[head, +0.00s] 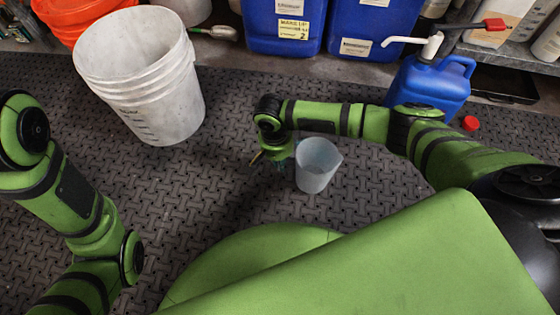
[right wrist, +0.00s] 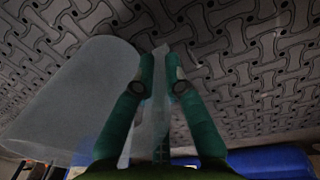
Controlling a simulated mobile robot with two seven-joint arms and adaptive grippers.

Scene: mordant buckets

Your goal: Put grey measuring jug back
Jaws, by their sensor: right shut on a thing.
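The grey measuring jug (head: 318,168) is a translucent, open-topped cup, held roughly upright in front of my body in the head view. My right gripper (head: 280,163) is just left of it, partly hidden under its own wrist. In the right wrist view the jug's body (right wrist: 72,98) fills the left side. The green fingers of my right gripper (right wrist: 160,75) are closed on a pale strip that looks like the jug's handle. My left arm shows at the left of the head view, but its gripper is out of frame.
A white bucket (head: 150,85) stands on the dark patterned floor mat (head: 225,190). Blue canisters (head: 350,25), a blue jug with a pump (head: 430,85) and an orange bucket (head: 75,14) stand at the back. A red cap (head: 469,124) lies at right. The mat between bucket and gripper is clear.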

